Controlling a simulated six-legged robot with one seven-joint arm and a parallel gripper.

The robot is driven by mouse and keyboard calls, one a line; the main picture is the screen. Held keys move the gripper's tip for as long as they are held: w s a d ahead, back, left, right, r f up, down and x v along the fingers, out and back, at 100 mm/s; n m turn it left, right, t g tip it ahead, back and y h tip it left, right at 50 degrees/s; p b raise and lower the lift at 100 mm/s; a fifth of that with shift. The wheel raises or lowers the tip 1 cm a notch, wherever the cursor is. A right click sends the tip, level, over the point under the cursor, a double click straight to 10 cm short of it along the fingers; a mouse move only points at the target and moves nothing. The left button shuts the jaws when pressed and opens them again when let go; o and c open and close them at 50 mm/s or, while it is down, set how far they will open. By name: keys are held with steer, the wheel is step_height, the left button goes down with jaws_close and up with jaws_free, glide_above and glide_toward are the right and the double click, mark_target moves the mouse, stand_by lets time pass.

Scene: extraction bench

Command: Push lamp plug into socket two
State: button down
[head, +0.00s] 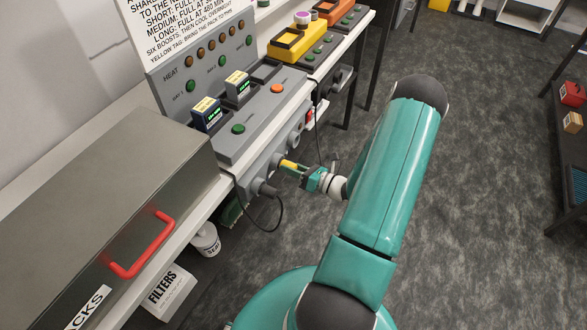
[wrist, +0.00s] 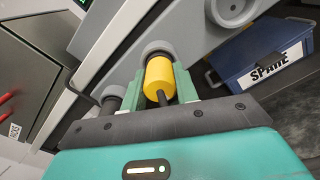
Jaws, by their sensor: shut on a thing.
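The yellow lamp plug (wrist: 159,76) is between the two green fingers of my gripper (wrist: 172,88), which is shut on it. Its front end points at a round grey socket (wrist: 157,48) on the bench's front panel and overlaps its rim; I cannot tell how deep it sits. A dark cord leaves the plug's rear. In the head view, my gripper (head: 291,168) holds the yellow plug (head: 287,163) against the panel's front. A second round socket (wrist: 231,9) is free to the upper right. The sockets' numbers are not readable.
A dark plug (head: 267,189) with a looping cable (head: 279,215) sits in the panel beside my gripper. A metal cabinet with a red handle (head: 142,246) stands left. A blue box marked SPARE (wrist: 262,55) is below the panel. The floor (head: 480,200) to the right is clear.

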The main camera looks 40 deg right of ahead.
steer(key=shift+w, duration=0.1)
steer(key=c, duration=1)
jaws_free()
steer(key=v, duration=1.3)
steer(key=shift+s, duration=0.4)
steer(key=shift+r, duration=0.1)
